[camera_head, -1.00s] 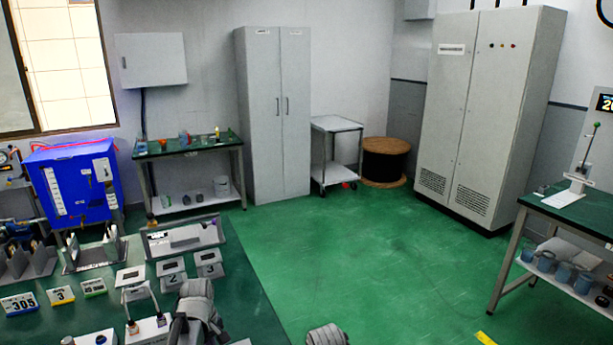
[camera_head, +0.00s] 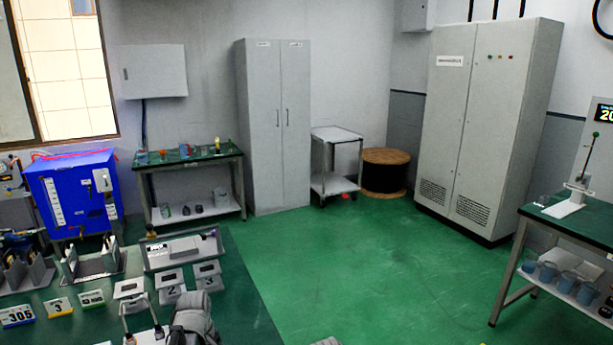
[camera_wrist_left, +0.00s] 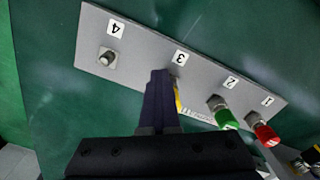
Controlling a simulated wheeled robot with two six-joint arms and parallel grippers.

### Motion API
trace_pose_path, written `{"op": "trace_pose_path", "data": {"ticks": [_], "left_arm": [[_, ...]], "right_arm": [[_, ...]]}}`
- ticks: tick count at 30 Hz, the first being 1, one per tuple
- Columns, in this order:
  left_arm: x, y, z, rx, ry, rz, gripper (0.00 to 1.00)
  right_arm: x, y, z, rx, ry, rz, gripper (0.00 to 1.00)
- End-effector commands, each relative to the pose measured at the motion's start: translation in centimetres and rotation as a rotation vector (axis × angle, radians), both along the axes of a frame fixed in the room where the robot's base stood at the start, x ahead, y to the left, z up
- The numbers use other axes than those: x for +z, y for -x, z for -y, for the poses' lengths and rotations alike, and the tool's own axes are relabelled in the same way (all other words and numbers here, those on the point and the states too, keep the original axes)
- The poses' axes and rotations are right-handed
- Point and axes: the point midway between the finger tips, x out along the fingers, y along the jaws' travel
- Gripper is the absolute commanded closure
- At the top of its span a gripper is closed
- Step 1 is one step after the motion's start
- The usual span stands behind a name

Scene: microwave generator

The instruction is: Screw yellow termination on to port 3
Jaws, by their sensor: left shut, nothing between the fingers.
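In the left wrist view, a grey port panel (camera_wrist_left: 140,42) lies on the green table, its ports labelled 4, 3, 2 and 1 from left to right. Port 4 (camera_wrist_left: 107,58) shows a bare metal connector. Port 2 carries a green termination (camera_wrist_left: 226,119) and port 1 a red termination (camera_wrist_left: 264,133). My left gripper (camera_wrist_left: 163,75) is shut and empty, its fingertips just beside the label 3. A strip of yellow (camera_wrist_left: 178,98), likely the yellow termination, shows beside the fingers. They hide the rest of it and port 3, so I cannot tell its seating.
The green work table (camera_head: 245,305) carries a grey tray (camera_head: 155,262), grey holders (camera_head: 92,264) and number signs (camera_head: 60,306). A blue box (camera_head: 72,190) stands behind it. Green floor (camera_head: 340,260) is open to the right, before a side table (camera_head: 570,235).

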Motion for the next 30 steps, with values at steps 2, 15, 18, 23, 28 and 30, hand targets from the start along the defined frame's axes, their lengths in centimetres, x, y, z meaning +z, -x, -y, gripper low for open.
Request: {"op": "trace_pose_path", "data": {"ticks": [2,15,18,23,28,30], "left_arm": [[0.0,0.1,-0.2,0.002,-0.004,0.0,1.0],[0.0,1.1,-0.7,0.002,-0.003,-0.001,1.0],[0.0,1.3,-0.9,0.002,-0.003,-0.001,1.0],[0.0,1.5,-1.1,0.002,-0.003,-0.001,1.0],[0.0,1.5,-1.2,0.002,-0.004,-0.001,1.0],[0.0,1.5,-1.2,0.002,-0.004,-0.001,1.0]], "right_arm": [[0.0,0.0,0.0,0.0,0.0,0.0,0.5],[0.0,0.0,0.0,0.0,0.0,0.0,0.5],[0.0,0.0,0.0,0.0,0.0,0.0,0.5],[0.0,0.0,0.0,0.0,0.0,0.0,0.5],[0.0,0.0,0.0,0.0,0.0,0.0,0.5],[0.0,0.0,0.0,0.0,0.0,0.0,0.5]]}}
